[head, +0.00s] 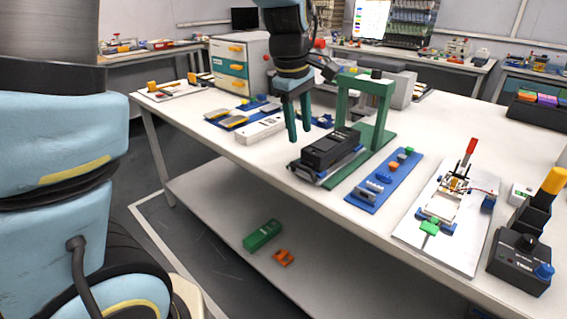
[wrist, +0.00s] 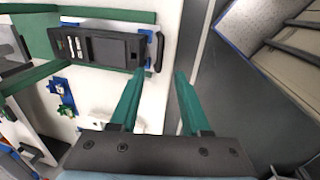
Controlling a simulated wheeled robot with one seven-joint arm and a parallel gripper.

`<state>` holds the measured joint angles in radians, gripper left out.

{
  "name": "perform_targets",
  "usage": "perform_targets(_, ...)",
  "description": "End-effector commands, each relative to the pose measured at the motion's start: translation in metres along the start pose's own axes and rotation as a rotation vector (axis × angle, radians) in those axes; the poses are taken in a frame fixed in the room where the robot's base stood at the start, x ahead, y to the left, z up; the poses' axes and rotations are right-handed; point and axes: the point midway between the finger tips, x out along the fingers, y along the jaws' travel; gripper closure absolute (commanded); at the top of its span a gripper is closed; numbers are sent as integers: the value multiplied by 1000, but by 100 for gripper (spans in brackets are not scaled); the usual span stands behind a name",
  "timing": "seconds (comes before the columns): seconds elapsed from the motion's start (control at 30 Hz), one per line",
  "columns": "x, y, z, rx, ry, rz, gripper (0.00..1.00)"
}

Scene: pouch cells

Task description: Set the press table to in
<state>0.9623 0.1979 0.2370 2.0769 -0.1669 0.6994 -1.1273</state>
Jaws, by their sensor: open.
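The press has a green arch frame (head: 384,105) on a green base, standing on the white table. Its black press table (head: 328,148) sticks out from under the arch toward the table's near edge. In the wrist view the black press table (wrist: 105,47) lies at upper left, with a dark handle bar (wrist: 158,52) at its outer end. My gripper (head: 300,136) has green fingers pointing down, just left of the press table in the head view. In the wrist view my gripper (wrist: 160,73) is open and empty, its fingertips close below the handle and apparently apart from it.
A blue rail with small parts (head: 385,182) lies right of the press. A white board with a red-handled device (head: 450,215) is farther right. A white block (head: 260,130) and blue trays stand left of my gripper. The table's front edge is close.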

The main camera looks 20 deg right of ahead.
Motion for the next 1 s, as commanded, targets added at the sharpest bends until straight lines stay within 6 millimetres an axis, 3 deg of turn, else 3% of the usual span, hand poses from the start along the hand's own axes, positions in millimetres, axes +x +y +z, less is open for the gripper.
perform_targets(0.5, 86, -2, -1, 0, 1, -3, 53)
perform_targets(0.7, 99, -2, -1, 1, 1, -1, 53)
perform_targets(1.0, 100, -2, -1, 1, 1, -1, 55)
